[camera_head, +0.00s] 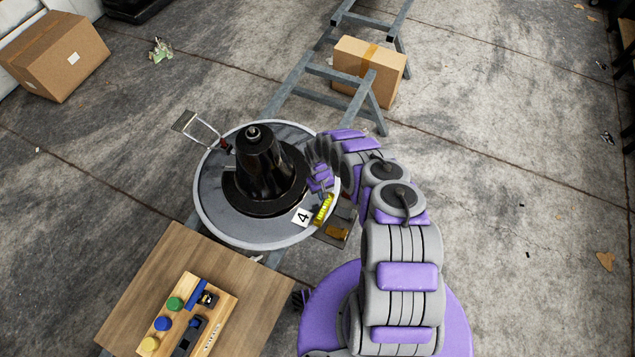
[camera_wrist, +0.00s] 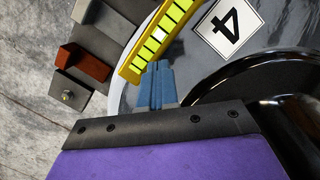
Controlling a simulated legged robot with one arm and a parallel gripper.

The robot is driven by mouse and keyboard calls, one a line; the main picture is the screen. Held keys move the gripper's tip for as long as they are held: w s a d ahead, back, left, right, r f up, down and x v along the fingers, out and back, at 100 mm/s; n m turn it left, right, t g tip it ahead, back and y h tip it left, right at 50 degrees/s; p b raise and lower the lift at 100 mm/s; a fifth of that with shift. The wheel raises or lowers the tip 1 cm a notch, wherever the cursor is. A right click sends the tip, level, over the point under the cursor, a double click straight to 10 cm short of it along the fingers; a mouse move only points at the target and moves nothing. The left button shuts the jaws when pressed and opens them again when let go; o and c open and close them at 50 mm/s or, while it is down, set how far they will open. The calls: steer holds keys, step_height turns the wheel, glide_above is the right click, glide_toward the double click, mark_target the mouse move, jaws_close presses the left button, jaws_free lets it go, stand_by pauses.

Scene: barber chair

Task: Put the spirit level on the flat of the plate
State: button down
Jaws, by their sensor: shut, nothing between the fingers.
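The spirit level (camera_head: 323,209) is yellow with dark marks and lies at the right side of the round grey plate (camera_head: 219,190). In the wrist view the level (camera_wrist: 172,27) lies beside the number 4 label, one end over the plate's pale rim; whether it rests flat cannot be told. My gripper (camera_head: 321,192) is above the plate's right side, close to the level. In the wrist view its blue fingers (camera_wrist: 158,68) are shut together and empty, with tips right by the level's side. I cannot tell whether they touch it.
A black stepped cone (camera_head: 263,165) stands on the plate. A number 4 label (camera_head: 302,216) lies beside the level. A bracket with an orange-brown block (camera_head: 337,233) sits outside the rim. A wooden table (camera_head: 150,275) with a button panel (camera_head: 190,318) is at lower left. A trestle and cardboard box (camera_head: 365,72) stand behind.

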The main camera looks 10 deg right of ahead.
mark_target(326, 210)
steer(key=shift+s+d+b, duration=0.25)
steer(key=shift+s, duration=0.8)
steer(key=shift+s+d+b, duration=0.2)
steer(key=shift+s, duration=0.85)
steer(key=shift+f+b, duration=0.45)
steer(key=shift+f, duration=0.25)
steer(key=shift+s, duration=0.1)
steer(key=shift+s+f, duration=0.15)
